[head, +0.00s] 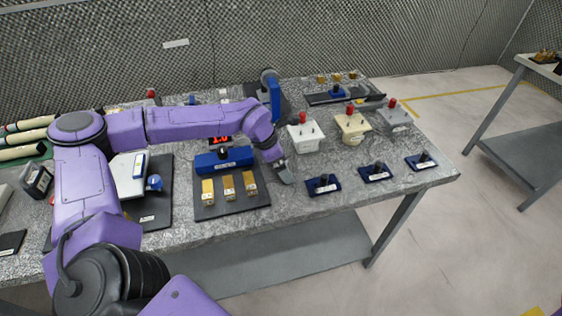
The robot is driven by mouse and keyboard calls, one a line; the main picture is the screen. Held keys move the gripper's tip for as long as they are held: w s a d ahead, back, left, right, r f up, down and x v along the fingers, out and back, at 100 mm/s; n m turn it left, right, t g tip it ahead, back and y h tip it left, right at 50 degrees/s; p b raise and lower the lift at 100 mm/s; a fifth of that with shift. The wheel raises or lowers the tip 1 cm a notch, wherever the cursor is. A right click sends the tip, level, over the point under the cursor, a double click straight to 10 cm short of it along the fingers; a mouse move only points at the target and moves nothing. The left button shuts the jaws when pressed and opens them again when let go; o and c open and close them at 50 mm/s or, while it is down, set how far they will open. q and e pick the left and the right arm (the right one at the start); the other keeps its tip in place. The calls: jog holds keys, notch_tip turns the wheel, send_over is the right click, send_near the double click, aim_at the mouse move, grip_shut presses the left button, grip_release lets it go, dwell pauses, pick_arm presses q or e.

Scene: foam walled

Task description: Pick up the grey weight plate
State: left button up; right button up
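A grey block with a red knob (395,117) stands at the right back of the table. It is the grey piece in a row with two cream ones, and I take it for the grey weight plate, though its shape is small in view. My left gripper (286,174) points down near the middle of the table, left of and in front of that block, clearly apart from it. It is beside the right edge of a black tray. I see nothing held in it, but its finger gap is too small to make out. My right gripper is out of view.
Two cream blocks with red knobs (303,134) (352,126) stand between my gripper and the grey block. Three blue plates with black knobs (323,184) line the front right. A black tray (232,207) holds brass weights and a blue device. The table's front right corner is bare.

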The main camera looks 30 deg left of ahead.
pick_arm(q)
jog(key=c, duration=1)
jog(key=shift+c, duration=1.4)
jog(key=shift+w, duration=0.1)
jog(key=shift+r, duration=0.2)
